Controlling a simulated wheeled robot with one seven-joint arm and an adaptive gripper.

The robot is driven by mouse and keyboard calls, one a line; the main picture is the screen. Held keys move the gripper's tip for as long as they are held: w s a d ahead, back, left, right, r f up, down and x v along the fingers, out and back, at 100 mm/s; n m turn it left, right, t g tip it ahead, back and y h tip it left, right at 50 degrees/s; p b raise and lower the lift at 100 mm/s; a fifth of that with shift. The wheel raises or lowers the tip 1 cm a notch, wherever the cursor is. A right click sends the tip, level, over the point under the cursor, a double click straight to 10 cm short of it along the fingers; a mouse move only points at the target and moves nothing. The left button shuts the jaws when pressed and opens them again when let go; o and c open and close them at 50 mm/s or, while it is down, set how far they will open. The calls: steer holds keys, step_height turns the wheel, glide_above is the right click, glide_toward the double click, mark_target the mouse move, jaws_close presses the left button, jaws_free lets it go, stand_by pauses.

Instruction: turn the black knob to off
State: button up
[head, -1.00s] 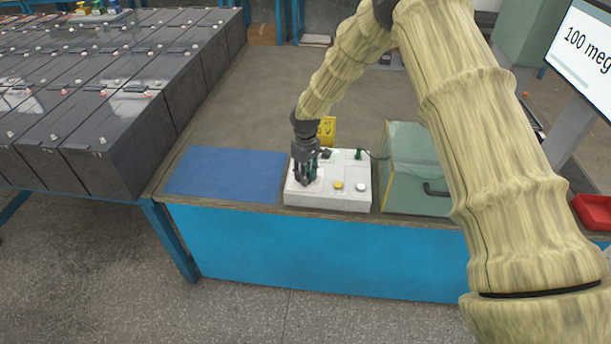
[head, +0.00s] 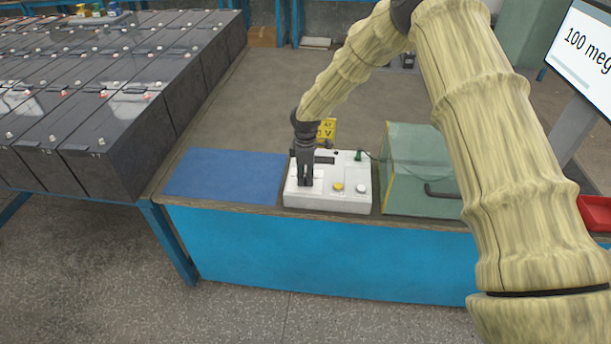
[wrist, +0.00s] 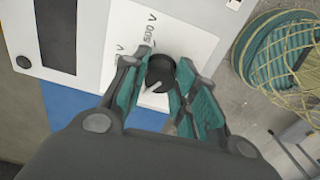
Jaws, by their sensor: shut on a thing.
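The black knob (wrist: 160,72) sits on a white label plate with "500 V" printed beside it, in the wrist view. A pale pointer line shows on its face. My gripper (wrist: 158,78) is shut on the knob, one teal-padded finger on each side. In the head view my gripper (head: 305,182) points down at the left part of the white box (head: 325,203) and hides the knob there. Any "off" mark is not readable.
The box also bears a yellow button (head: 338,187), a white button (head: 361,188) and a dark display (wrist: 57,35). A blue mat (head: 225,174) lies left. A green clear-sided case (head: 415,160) stands right. A yellow sign (head: 327,128) is behind.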

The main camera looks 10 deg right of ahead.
stand_by(0.3)
steer(key=o, duration=1)
steer(key=shift+d, duration=0.1)
step_height(320, 180, up, 12)
steer(key=shift+f, duration=0.1)
stand_by(0.5)
